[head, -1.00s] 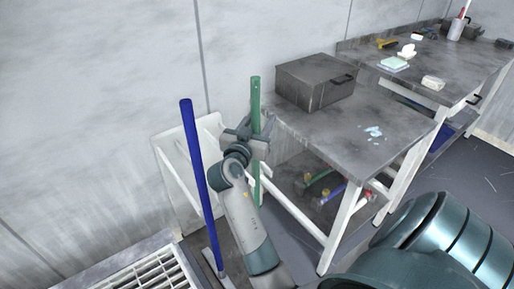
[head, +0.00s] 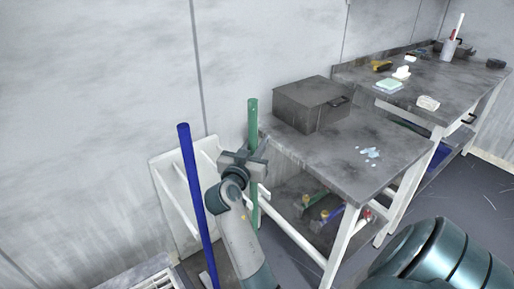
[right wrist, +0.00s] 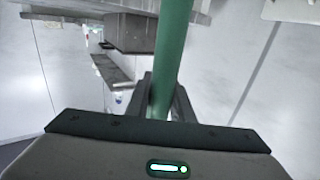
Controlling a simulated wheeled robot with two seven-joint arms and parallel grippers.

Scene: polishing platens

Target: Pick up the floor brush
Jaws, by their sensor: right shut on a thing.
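A green pole (head: 252,121) stands upright beside the near table in the head view. It is a long handle, and its lower end is hidden behind my arm and the rack, so I cannot see a brush head. My right gripper (head: 250,160) is shut around the green pole at mid height. In the right wrist view the green pole (right wrist: 172,60) runs down between the two fingers (right wrist: 160,100). A blue pole (head: 192,190) leans to the left of my arm, apart from the gripper. Its lower end is out of the picture. My left gripper is not in view.
A white rack (head: 172,190) stands against the wall behind the poles. A grey table (head: 350,170) with a dark metal box (head: 311,103) is right of the green pole. A grated unit (head: 160,283) is at bottom left. A second table (head: 440,85) holds small items.

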